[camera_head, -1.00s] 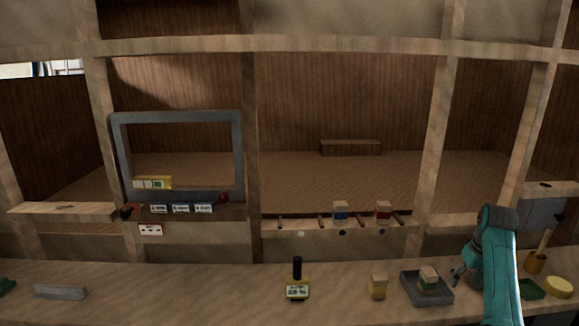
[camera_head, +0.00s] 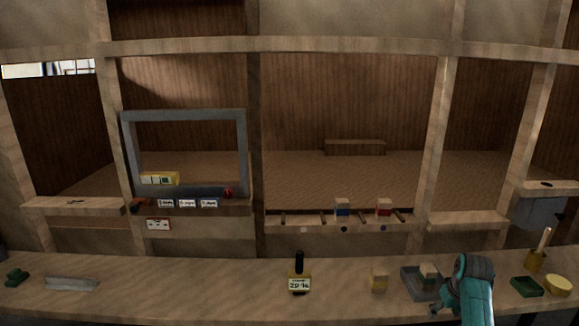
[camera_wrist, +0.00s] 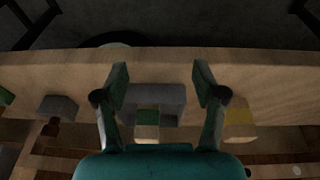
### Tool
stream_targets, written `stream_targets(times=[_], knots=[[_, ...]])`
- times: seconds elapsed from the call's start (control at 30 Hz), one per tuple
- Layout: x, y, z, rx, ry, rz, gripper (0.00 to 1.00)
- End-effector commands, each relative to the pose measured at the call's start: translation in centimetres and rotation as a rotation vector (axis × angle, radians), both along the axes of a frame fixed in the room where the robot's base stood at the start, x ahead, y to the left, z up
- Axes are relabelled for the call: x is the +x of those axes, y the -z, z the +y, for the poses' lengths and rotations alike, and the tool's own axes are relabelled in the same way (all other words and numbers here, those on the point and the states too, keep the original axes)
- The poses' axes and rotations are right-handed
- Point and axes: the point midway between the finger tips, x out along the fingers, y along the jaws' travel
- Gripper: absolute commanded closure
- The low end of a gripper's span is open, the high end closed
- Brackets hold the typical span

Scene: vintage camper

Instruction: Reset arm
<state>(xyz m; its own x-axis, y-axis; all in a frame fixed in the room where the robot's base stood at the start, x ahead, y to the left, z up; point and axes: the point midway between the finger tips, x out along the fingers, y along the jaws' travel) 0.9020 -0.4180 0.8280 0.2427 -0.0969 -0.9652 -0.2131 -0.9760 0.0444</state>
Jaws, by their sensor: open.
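My teal arm reaches in at the lower right of the head view, with my gripper (camera_head: 440,303) low at the counter's front edge, beside a grey tray. In the wrist view my gripper (camera_wrist: 160,85) is open, its two dark fingers apart with nothing between them. Beyond the fingers the grey tray (camera_wrist: 168,95) shows, with a green and cream block (camera_wrist: 147,123) in it. In the head view the tray (camera_head: 410,280) is partly hidden behind my arm, and the block (camera_head: 428,272) shows in it.
A yellowish block (camera_head: 379,281) stands left of the tray. A green dish (camera_head: 526,287), a yellow round thing (camera_head: 558,285) and a holder (camera_head: 536,261) are at right. The counter's left half is mostly clear.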

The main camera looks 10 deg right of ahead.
Motion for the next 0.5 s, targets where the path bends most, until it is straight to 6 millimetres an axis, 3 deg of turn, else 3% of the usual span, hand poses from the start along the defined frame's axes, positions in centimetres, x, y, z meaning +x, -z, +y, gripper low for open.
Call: stream_targets(times=[0.03,0.2,0.5], knots=[[-0.3,2.0,1.4,-0.005,-0.006,-0.009,0.30],[-1.3,7.6,5.9,-0.040,-0.014,-0.076,0.30],[-5.4,15.3,14.3,-0.094,-0.033,-0.201,0.30]])
